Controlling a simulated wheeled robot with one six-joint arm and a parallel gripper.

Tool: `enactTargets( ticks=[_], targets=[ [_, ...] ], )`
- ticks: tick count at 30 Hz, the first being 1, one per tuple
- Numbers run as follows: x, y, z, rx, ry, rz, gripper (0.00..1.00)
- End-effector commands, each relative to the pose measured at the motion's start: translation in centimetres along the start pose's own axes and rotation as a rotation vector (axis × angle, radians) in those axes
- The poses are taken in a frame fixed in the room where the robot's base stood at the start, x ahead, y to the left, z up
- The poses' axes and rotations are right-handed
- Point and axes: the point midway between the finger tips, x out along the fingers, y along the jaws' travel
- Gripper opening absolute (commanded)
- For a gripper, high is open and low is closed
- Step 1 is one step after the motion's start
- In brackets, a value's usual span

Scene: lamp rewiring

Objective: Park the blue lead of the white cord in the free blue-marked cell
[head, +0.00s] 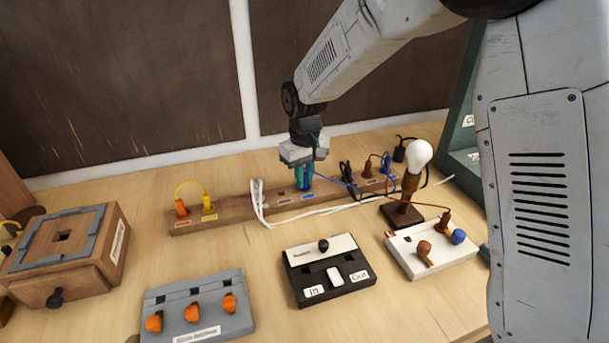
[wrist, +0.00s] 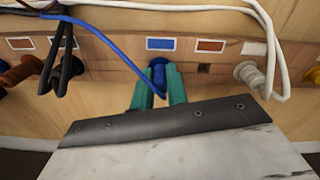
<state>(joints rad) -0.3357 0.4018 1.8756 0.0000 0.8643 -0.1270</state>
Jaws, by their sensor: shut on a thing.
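My gripper (head: 304,180) is over the wooden strip (head: 235,212) at the back of the table. Its teal fingers (wrist: 158,90) are shut on the blue lead's plug (wrist: 158,72). The plug is at the cell behind the blue mark (wrist: 160,44); the mark also shows in the head view (head: 308,196). The fingers hide the cell's mouth, so I cannot tell whether the plug is seated. The blue wire (wrist: 110,48) arches away from the plug. The white cord (head: 258,205) loops over the strip and lies along it.
An open square cell (wrist: 204,68) is beside the plug, with a white plug (wrist: 250,74) beyond it. A black cord (wrist: 64,68) is on the other side. A bulb lamp (head: 418,158) stands right of the strip. A black switch box (head: 328,270) lies in front.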

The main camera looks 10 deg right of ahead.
Motion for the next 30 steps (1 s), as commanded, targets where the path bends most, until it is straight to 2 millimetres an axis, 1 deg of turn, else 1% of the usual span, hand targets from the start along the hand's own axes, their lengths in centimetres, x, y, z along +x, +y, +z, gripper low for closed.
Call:
enactTargets(
  ticks=[6, 7, 8, 9, 17, 20, 23, 30],
  targets=[
    [0.3, 0.0, 0.0, 0.000, 0.000, 0.000, 0.00],
    [0.3, 0.0, 0.0, 0.000, 0.000, 0.000, 0.21],
    [0.3, 0.0, 0.0, 0.000, 0.000, 0.000, 0.29],
    [0.3, 0.0, 0.0, 0.000, 0.000, 0.000, 0.40],
    [0.2, 0.0, 0.0, 0.000, 0.001, 0.000, 0.40],
    [-0.3, 0.0, -0.1, 0.000, 0.003, 0.000, 0.40],
    [-1.7, 0.0, -0.1, 0.000, 0.004, 0.001, 0.40],
    [-5.7, 0.0, -0.1, 0.000, 0.004, 0.001, 0.40]
  ],
)
